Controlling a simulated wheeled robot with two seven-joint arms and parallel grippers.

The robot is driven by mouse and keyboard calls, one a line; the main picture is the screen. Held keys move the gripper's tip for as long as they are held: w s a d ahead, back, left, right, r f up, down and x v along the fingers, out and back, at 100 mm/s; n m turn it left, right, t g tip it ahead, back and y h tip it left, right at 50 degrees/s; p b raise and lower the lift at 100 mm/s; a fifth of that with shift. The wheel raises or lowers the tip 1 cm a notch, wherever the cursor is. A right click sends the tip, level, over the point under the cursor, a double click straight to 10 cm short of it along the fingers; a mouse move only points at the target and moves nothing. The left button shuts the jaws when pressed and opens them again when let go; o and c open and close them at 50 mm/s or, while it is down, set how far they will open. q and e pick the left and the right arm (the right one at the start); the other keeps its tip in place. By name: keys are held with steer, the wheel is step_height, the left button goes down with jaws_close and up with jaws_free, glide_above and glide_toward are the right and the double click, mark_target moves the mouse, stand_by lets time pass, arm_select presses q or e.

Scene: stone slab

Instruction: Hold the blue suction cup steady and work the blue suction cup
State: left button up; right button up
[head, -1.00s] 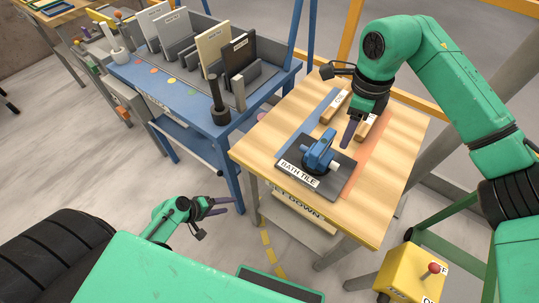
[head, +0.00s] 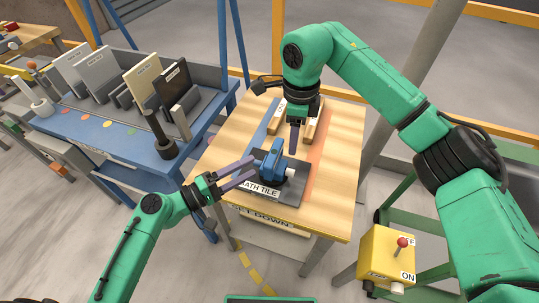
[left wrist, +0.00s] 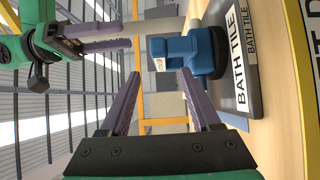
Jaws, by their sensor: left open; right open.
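The blue suction cup (head: 270,160) stands on a dark tile labelled BATH TILE (head: 290,190), with a pale knob at its right side. In the left wrist view the cup (left wrist: 190,52) lies just beyond the fingertips, right of their middle. My left gripper (head: 254,171) is open and empty, its purple fingers pointing at the cup's left side; contact cannot be told. My right gripper (head: 294,150) is open, fingers pointing down near the cup's upper right. It also shows in the left wrist view (left wrist: 122,36). In the head view its fingers overlap.
The tile lies on a wooden table (head: 335,170) with two wooden blocks (head: 312,122) behind, close to my right gripper. A blue bench (head: 85,150) with upright panels stands left. A yellow switch box (head: 386,256) with a red lever stands front right. The table's right side is clear.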

mark_target(274, 155)
arm_select(q)
steer(key=x, duration=0.9)
steer(key=shift+d, duration=0.1)
jaws_close()
steer(key=shift+f, duration=0.1)
stand_by(0.8)
stand_by(2.5)
